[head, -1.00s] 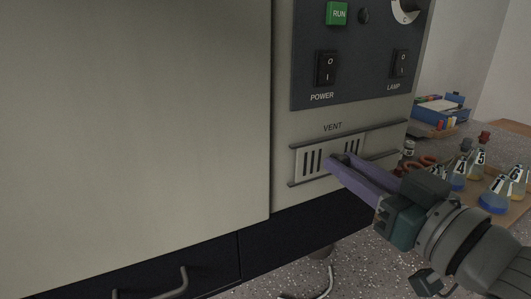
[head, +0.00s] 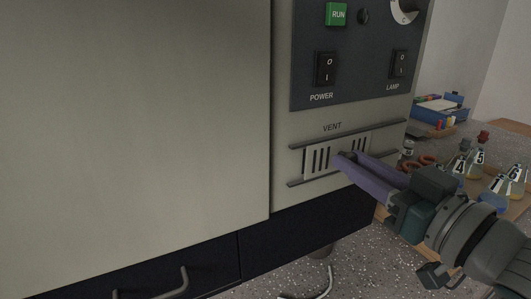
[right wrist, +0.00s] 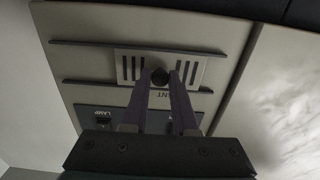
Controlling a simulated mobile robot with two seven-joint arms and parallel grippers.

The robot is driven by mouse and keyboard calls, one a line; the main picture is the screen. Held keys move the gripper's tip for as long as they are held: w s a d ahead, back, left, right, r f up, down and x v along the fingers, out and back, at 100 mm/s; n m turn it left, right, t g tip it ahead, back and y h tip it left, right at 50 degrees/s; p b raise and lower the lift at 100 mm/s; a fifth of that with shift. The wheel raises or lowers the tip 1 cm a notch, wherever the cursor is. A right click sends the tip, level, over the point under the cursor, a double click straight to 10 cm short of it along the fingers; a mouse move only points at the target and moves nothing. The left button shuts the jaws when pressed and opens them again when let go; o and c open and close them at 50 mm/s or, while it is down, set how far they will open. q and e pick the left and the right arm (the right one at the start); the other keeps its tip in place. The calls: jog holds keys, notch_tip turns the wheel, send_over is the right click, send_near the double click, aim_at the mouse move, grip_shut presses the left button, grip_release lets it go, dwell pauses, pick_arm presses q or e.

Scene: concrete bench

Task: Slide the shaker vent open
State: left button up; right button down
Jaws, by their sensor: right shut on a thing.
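The vent slider (head: 318,161) is a pale slotted plate between two dark rails, under the VENT label on the shaker's front panel. It also shows in the right wrist view (right wrist: 124,68), with slots on both sides of a dark round knob (right wrist: 159,76). My right gripper (head: 344,160) has its purple fingers shut on this knob; in the right wrist view the fingertips (right wrist: 161,82) lie on either side of it. In the head view the fingers hide the knob and the middle of the plate. My left gripper is not in view.
Above the vent are the POWER switch (head: 325,69), LAMP switch (head: 399,64) and green RUN button (head: 337,14). Right of the shaker, several labelled flasks (head: 478,158) and a blue box (head: 440,108) stand on the bench, close behind my right arm.

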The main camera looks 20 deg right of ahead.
jog(key=d, duration=0.7)
jog(key=shift+w+d+f, duration=0.1)
jog(key=shift+w+d, duration=0.15)
jog(key=shift+w, duration=0.05)
jog(key=shift+d, duration=0.15)
jog(key=c, duration=0.7)
grip_release()
jog(key=shift+d, duration=0.1)
jog(key=shift+s, duration=0.1)
jog(key=shift+s, duration=0.35)
jog(key=s, duration=0.9)
jog(key=shift+d+p, duration=0.3)
jog(key=shift+d, duration=0.05)
